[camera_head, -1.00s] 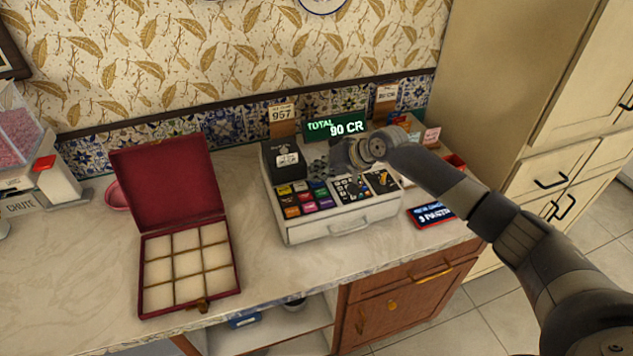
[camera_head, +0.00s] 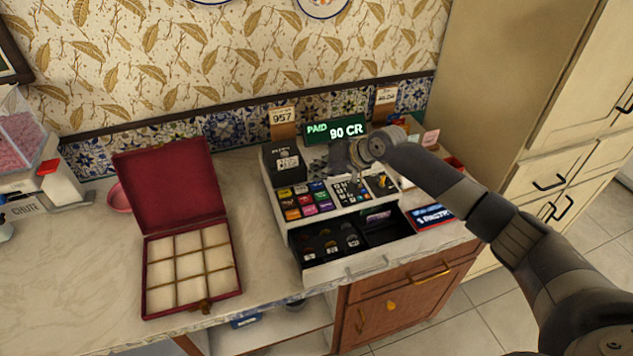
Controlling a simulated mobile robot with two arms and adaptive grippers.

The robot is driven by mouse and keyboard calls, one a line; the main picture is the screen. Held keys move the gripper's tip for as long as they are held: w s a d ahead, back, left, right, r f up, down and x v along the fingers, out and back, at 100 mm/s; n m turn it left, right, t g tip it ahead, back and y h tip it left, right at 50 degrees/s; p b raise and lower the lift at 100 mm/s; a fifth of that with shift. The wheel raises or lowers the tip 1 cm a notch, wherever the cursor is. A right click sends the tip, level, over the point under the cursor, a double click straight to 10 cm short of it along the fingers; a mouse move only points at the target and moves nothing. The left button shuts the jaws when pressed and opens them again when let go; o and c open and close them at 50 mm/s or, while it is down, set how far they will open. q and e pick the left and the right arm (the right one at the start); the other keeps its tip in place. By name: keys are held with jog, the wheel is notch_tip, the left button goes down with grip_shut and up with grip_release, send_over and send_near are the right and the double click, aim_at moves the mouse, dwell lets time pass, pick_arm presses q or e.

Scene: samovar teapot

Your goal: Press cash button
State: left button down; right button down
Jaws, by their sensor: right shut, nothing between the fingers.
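The cash register (camera_head: 278,222) stands on the counter with its coloured keys (camera_head: 305,200) facing front. Its green display (camera_head: 336,131) reads PAID 90 CR. The cash drawer (camera_head: 345,264) is open toward the front, with coins in its left compartments and a dark section on the right. My right gripper (camera_head: 354,180) is shut and empty, above the right part of the keypad. My left gripper is not in view.
An open red box (camera_head: 192,305) with empty compartments stands left of the register. A small blue and red sign (camera_head: 432,216) lies right of the drawer. A dispenser (camera_head: 40,190) stands at the far left.

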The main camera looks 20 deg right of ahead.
aim_at(320, 183)
notch_tip(320, 183, up, 5)
jog(key=p, duration=0.5)
dwell(0.5)
jog(key=shift+d, duration=0.1)
dwell(0.3)
